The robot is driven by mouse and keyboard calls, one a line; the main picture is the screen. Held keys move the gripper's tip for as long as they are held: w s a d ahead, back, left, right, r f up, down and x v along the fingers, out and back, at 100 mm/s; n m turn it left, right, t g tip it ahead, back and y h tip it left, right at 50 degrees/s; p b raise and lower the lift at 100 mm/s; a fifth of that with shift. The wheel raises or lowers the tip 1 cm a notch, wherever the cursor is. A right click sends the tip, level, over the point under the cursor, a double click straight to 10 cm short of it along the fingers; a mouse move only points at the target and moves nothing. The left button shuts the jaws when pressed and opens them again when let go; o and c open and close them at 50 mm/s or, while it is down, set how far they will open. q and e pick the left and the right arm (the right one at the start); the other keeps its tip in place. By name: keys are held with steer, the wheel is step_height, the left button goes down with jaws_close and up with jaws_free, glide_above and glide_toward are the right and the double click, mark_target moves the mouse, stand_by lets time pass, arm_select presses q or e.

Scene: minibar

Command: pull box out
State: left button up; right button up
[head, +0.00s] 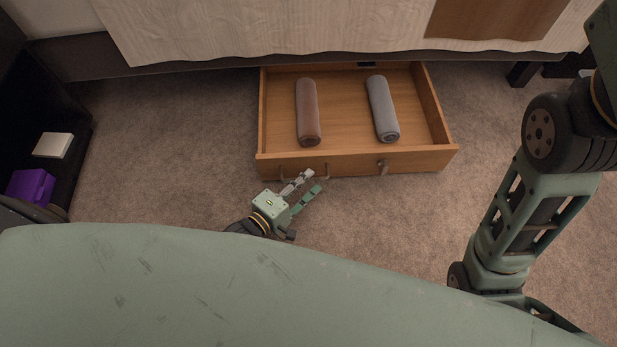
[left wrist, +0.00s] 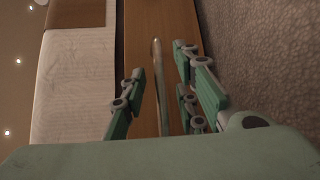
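The box (head: 430,160) is an open wooden drawer-like box on the carpet, sticking out from under the bed. It holds a brown rolled towel (head: 308,112) and a grey rolled towel (head: 382,108). Metal handle parts (head: 383,166) show on its front board. My left gripper (head: 311,181) is just in front of the left part of that board. In the left wrist view, its fingers (left wrist: 160,75) are spread apart, with a metal handle (left wrist: 158,85) showing in the gap between them. I cannot tell whether they touch it. My right gripper is not clearly visible.
The bed (head: 250,30) hangs over the back of the box. A dark shelf unit at the left holds a white box (head: 54,145) and a purple box (head: 31,187). A dark bed leg (head: 521,74) stands at the right. Carpet (head: 170,150) on both sides is clear.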

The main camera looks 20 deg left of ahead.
arm_select(q)
steer(key=v, duration=0.5)
steer(key=shift+s+a, duration=0.15)
steer(key=shift+s, duration=0.2)
steer(key=shift+s, duration=0.1)
